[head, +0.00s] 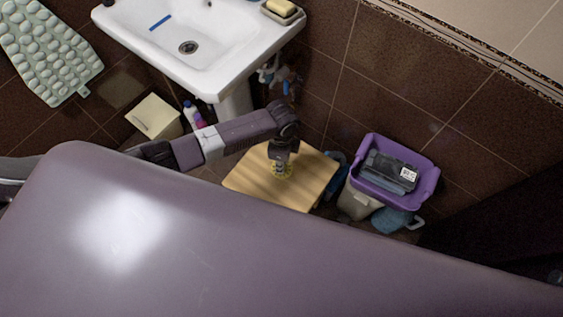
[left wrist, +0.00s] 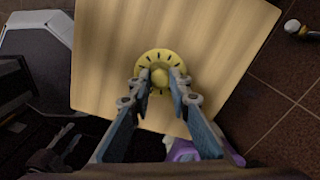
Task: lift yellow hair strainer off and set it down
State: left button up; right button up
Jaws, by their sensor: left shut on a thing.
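The yellow hair strainer (left wrist: 160,57) is a small round disc with dark slots and a raised centre knob. In the left wrist view it lies over the wooden top (left wrist: 115,60). My left gripper (left wrist: 160,79) is shut on its knob, one fingertip on each side. In the head view the left gripper (head: 281,163) points down over the wooden stool top (head: 245,183), with the strainer (head: 286,173) at its tips, partly hidden. I cannot tell whether the strainer touches the wood. My right gripper is not in view.
A white sink (head: 225,55) stands behind the arm, with bottles (head: 194,115) and a pale box (head: 153,117) below. A purple basin (head: 428,185) with dark items stands right of the stool. The wood around the strainer is clear.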

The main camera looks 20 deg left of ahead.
pick_arm(q)
jog(key=shift+f+b, duration=0.75)
jog(key=shift+f, duration=0.35)
jog(key=o, duration=0.9)
notch_tip(320, 180, up, 12)
